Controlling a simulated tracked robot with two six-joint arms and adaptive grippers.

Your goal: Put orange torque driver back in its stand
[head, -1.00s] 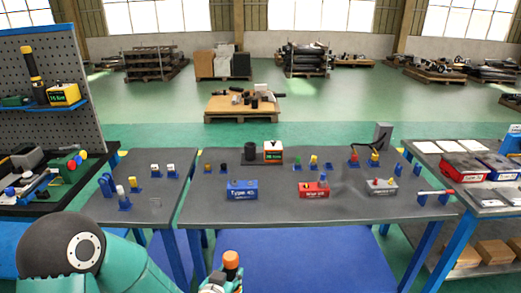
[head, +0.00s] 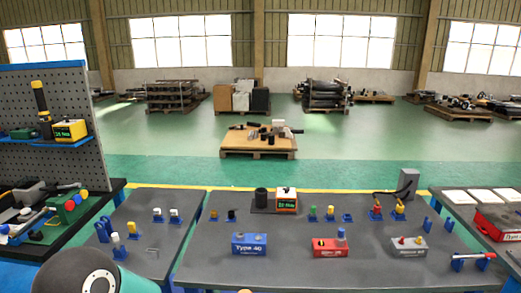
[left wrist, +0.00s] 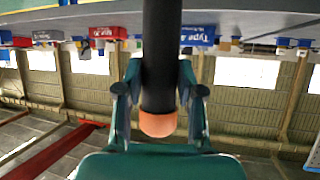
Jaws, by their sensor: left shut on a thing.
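The orange torque driver (left wrist: 160,50) is a thick black rod with an orange end. In the left wrist view my left gripper (left wrist: 160,88) is shut around its black body, with the orange end towards the palm; the far end runs out of the top. In the head view a sliver of orange (head: 245,291) shows at the bottom edge, and the gripper itself is out of sight. A black cup-like stand (head: 261,198) is on the middle table beside an orange and white display box (head: 286,200). My right gripper is not in view.
The table (head: 205,270) carries a blue Type 40 box (head: 249,244), a red box (head: 330,247) and a grey box (head: 408,247) in front of the stand. Small coloured holders stand along the back. A yellow-topped driver (head: 40,100) stands on the left shelf.

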